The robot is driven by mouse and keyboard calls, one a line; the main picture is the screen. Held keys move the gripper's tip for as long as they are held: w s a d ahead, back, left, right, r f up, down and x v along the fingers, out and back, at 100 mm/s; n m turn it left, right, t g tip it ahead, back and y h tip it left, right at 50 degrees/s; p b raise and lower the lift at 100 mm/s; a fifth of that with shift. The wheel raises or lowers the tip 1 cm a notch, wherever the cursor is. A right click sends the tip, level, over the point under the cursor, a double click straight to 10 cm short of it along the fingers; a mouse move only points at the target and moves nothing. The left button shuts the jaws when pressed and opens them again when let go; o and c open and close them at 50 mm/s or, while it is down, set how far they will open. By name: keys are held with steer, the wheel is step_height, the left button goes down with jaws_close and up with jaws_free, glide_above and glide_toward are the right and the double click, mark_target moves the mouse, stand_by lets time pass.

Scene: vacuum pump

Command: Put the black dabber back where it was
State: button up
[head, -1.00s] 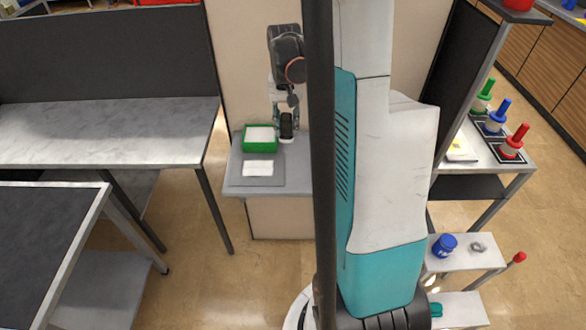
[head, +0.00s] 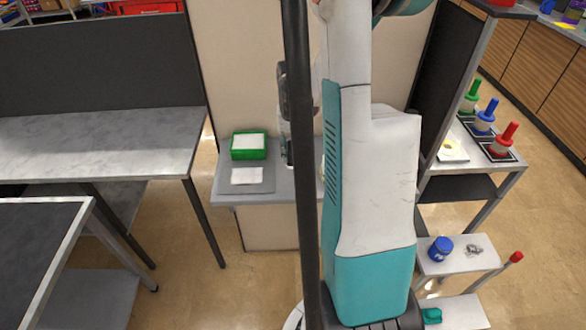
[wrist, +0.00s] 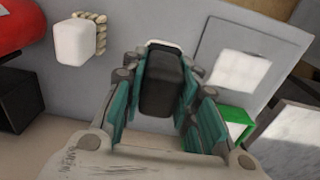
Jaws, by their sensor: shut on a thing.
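The black dabber (wrist: 160,85) is a dark block with a pale end, held between the teal fingers of my gripper (wrist: 165,75) in the wrist view. My gripper is shut on it. In the head view my gripper (head: 288,148) is right of the green box, over or beside the grey side bench (head: 225,190). It is largely hidden there by a dark pole and my arm, and I cannot make out the dabber. I cannot tell whether the dabber touches the surface below.
A green box (head: 249,154) with white contents stands on the bench behind a white sheet (head: 247,176) on a grey mat (head: 262,187). The wrist view shows a white block (wrist: 72,42), a red object (wrist: 28,25) and a black block (wrist: 18,98). Coloured bottles (head: 485,117) stand far right.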

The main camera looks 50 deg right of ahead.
mark_target(293, 165)
steer(key=shift+f+b, duration=0.6)
steer(key=shift+f, duration=2.35)
steer(key=shift+f, duration=0.2)
steer(key=o, duration=1.1)
steer(key=shift+r, duration=0.1)
step_height(293, 165, up, 12)
steer(key=p, duration=0.3)
steer(key=shift+r, duration=0.1)
